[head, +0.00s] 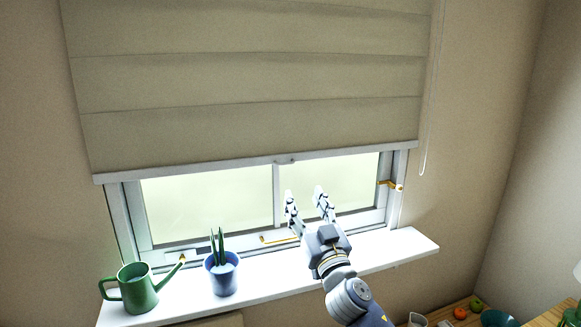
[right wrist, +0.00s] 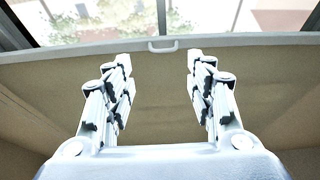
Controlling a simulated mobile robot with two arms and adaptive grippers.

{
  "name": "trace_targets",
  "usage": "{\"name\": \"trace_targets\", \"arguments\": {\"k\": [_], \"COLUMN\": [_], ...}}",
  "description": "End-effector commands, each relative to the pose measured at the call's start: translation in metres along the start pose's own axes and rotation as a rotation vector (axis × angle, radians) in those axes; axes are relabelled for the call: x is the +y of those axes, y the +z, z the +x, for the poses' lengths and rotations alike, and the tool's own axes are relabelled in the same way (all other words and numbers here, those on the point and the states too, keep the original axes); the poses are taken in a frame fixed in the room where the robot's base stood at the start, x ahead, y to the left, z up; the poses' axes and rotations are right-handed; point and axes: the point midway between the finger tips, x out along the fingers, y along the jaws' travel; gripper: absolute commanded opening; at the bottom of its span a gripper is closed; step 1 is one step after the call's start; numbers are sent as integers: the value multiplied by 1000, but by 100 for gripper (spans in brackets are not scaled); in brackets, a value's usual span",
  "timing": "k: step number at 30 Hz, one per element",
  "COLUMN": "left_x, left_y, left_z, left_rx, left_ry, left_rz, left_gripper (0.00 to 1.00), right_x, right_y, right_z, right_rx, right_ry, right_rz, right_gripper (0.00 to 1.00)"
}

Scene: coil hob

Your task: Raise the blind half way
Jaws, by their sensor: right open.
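The beige blind (head: 250,85) hangs over the upper part of the window, and its pale bottom bar (head: 190,173) leaves the lower panes uncovered. A small pull tab (head: 292,160) sits near the middle of the bar. My right gripper (head: 304,192) is open and empty, with its fingers pointing up just below the bar in the head view. In the right wrist view, the bar (right wrist: 240,40) crosses beyond the open fingertips (right wrist: 159,57), and the tab (right wrist: 163,46) lies between their lines, apart from both fingers. My left gripper is not in view.
A thin cord (head: 431,100) hangs at the blind's right. The white sill (head: 385,250) holds a green watering can (head: 137,287) and a blue plant pot (head: 221,275).

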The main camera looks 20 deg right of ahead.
Motion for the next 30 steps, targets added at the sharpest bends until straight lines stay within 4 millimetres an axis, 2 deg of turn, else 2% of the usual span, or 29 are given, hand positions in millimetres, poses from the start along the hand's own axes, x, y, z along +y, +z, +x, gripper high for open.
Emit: {"name": "trace_targets", "arguments": {"k": [5,18,24,30], "left_x": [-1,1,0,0], "left_y": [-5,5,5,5], "left_z": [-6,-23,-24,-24], "left_rx": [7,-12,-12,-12], "left_ry": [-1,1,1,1], "left_rz": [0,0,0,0], "left_gripper": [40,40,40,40], "right_x": [-2,-2,-2,-3], "right_y": [-9,-8,-7,-6], "right_z": [16,88,105,110], "right_rx": [16,13,13,12], "right_ry": [-8,-7,-7,-8], "right_rz": [2,2,3,3], "right_gripper": [50,50,50,50]}}
